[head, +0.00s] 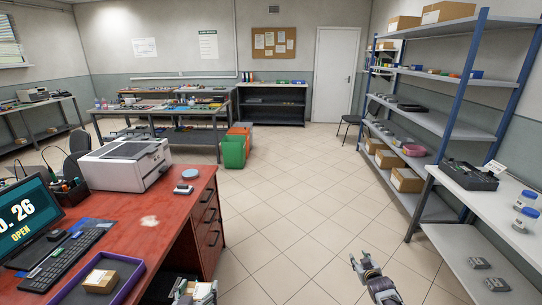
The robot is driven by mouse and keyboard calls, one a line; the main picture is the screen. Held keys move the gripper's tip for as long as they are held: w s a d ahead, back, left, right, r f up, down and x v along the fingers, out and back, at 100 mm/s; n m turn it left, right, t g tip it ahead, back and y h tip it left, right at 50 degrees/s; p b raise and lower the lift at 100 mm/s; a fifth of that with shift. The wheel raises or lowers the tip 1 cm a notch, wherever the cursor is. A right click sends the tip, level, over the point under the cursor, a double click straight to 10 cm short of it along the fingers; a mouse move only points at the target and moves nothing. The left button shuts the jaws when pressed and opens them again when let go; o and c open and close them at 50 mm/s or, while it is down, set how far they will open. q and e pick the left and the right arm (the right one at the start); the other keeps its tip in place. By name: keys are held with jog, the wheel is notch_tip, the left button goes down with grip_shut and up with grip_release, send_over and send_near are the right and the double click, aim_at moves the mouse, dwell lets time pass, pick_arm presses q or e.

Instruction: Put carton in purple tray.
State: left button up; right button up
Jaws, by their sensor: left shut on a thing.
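A brown carton (100,281) with a white label lies inside the purple tray (133,276), on the red desk at the lower left. My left gripper (194,287) is at the bottom edge, right of the tray and apart from it, beside the desk's front. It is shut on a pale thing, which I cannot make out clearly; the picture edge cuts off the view. My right gripper (360,261) is open and empty over the tiled floor.
A printer (125,162), a keyboard (66,257) and a monitor (25,217) stand on the red desk (180,225). A shelf rack (440,122) and a side table (470,262) with jars stand at the right. Open floor lies between.

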jog(key=s+a+f+g, duration=0.2)
jog(key=s+f+g, duration=0.4)
jog(key=s+f, duration=2.15)
jog(key=s+a+f+g, duration=0.1)
jog(key=s+f, duration=0.3)
jog(key=s, duration=0.8)
jog(key=s+a+f+g, duration=0.1)
jog(key=s+f, duration=0.3)
jog(key=s, duration=0.7)
jog(key=s+a+f+g, duration=0.1)
jog(key=s+f+g, duration=0.2)
jog(key=s, duration=0.9)
notch_tip(320, 180, down, 2)
jog(key=shift+s+a+f, duration=0.1)
jog(key=shift+s+a, duration=0.2)
